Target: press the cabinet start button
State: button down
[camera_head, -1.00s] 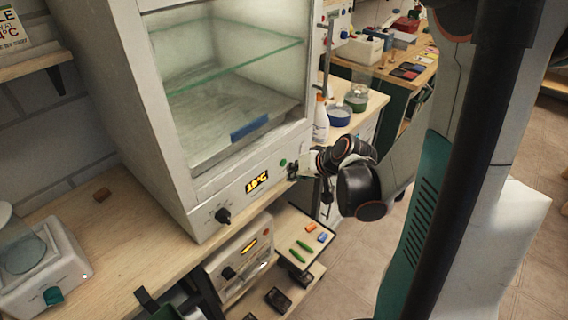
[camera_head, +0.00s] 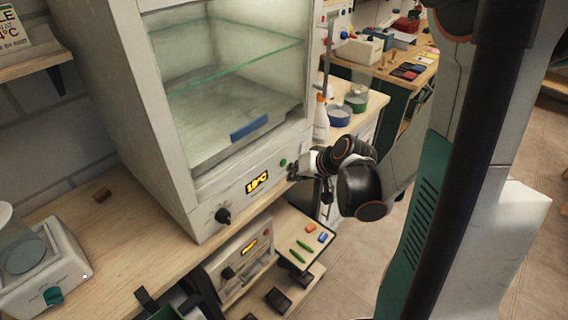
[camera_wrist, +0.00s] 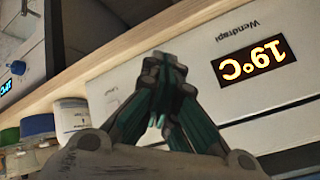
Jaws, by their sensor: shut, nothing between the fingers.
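The white cabinet (camera_head: 178,150) has a glass front and a lower panel with a lit display (camera_head: 257,182), a black knob (camera_head: 222,216) and a small round green button (camera_head: 283,162). My gripper (camera_head: 292,173) is at the right end of this panel, just below and right of the green button; I cannot tell whether it touches the panel. In the wrist view my gripper (camera_wrist: 163,62) is shut and empty, with its fingertips in front of the panel. The display (camera_wrist: 252,62) reads 19°C upside down there. The button is not visible in the wrist view.
A second unit with a display (camera_head: 249,245) stands below the bench. A small shelf (camera_head: 318,239) holds coloured items. A white bottle (camera_head: 321,120) and a blue-banded jar (camera_head: 339,116) stand right of the cabinet. A white device (camera_head: 65,262) sits at left. Floor is open at right.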

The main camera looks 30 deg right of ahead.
jog(key=shift+w, duration=0.15)
jog(key=shift+w+a, duration=0.15)
jog(key=shift+w, duration=0.1)
jog(key=shift+w+a, duration=0.1)
jog(key=shift+w, duration=0.25)
dwell(0.9)
jog(key=shift+s, duration=0.1)
jog(key=shift+s+d+b, duration=0.25)
jog(key=shift+s+b, duration=0.05)
jog(key=shift+s, duration=0.4)
jog(key=shift+s+d, duration=0.3)
jog(key=shift+s, duration=0.5)
jog(key=shift+s+d, duration=0.25)
jog(key=shift+s, duration=0.5)
jog(key=shift+s+d, duration=0.3)
jog(key=shift+s, duration=0.5)
